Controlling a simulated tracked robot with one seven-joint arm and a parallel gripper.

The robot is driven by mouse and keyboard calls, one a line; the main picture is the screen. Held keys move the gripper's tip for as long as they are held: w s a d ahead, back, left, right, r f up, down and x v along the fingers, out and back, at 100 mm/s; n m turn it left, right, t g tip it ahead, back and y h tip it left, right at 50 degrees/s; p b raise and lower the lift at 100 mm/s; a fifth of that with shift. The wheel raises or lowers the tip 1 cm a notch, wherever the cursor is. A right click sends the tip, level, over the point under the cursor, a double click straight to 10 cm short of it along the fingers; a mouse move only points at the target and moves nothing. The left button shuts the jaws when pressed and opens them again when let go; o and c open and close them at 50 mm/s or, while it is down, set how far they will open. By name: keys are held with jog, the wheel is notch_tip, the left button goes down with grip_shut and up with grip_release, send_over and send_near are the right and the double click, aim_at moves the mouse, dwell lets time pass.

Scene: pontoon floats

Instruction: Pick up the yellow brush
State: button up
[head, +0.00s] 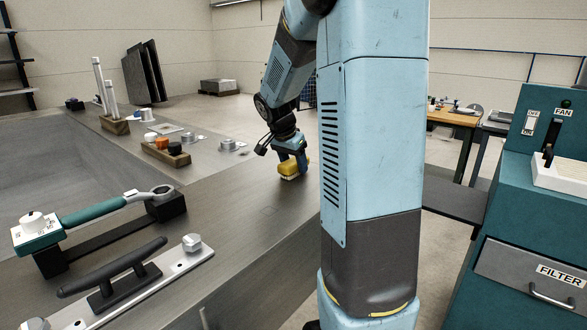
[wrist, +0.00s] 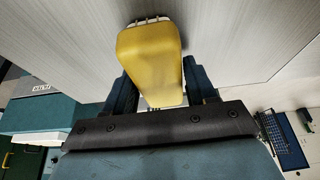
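The yellow brush (head: 289,170) is at the grey bench top's right edge in the head view, with its pale bristle side down at or just above the surface; I cannot tell whether it touches. My gripper (head: 291,156) points down over it. In the wrist view, the brush's yellow body (wrist: 152,60) lies between the two dark blue fingers of my gripper (wrist: 160,80). I see no clear gap on either side, so the gripper looks shut on the brush. Its bristle tufts show at the top edge. The fingertips are partly hidden by the brush.
The grey bench top (head: 240,208) is clear around the brush. A teal-handled wrench (head: 95,209) and a black cleat (head: 112,270) lie at the front left. A wooden block with knobs (head: 165,153) stands farther back. A teal filter cabinet (head: 500,215) is at the right.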

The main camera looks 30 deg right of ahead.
aim_at(294, 160)
jog(key=c, duration=0.6)
jog(key=shift+r, duration=0.2)
notch_tip(294, 160, up, 4)
jog(key=shift+f, duration=0.1)
jog(key=shift+s+a+r, duration=0.1)
jog(key=shift+s+r, duration=1.45)
jog(key=shift+s, duration=0.8)
jog(key=shift+s+a+r, duration=0.1)
jog(key=shift+s+r, duration=1.5)
jog(key=shift+s, duration=0.7)
jog(key=shift+s+a+r, duration=0.1)
jog(key=shift+s+r, duration=1.45)
jog(key=shift+s, duration=0.8)
